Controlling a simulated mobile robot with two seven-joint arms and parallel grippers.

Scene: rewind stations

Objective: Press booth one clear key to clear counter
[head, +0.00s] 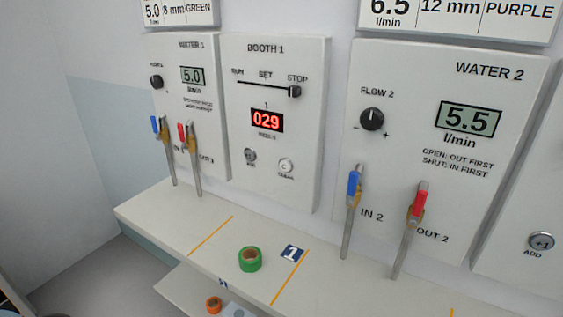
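The Booth 1 panel (310,110) hangs on the wall left of centre. Its red counter display (267,120) reads 029. Below the display are two round keys: a grey one (250,155) at left with a label too small to read, and a whitish clear key (286,166) at right. The black selector knob (294,91) sits at the STOP end of its RUN–SET–STOP slot. Nothing covers the clear key. Neither of my grippers shows in the head view.
Water 1 panel (205,130), left, reads 5.0; Water 2 panel (480,70), right, reads 5.5. Blue- and red-handled valves with pipes (347,220) stand before both. A green tape roll (250,260) lies on the shelf (160,217), left of a 1 tag. An orange roll (213,305) lies lower.

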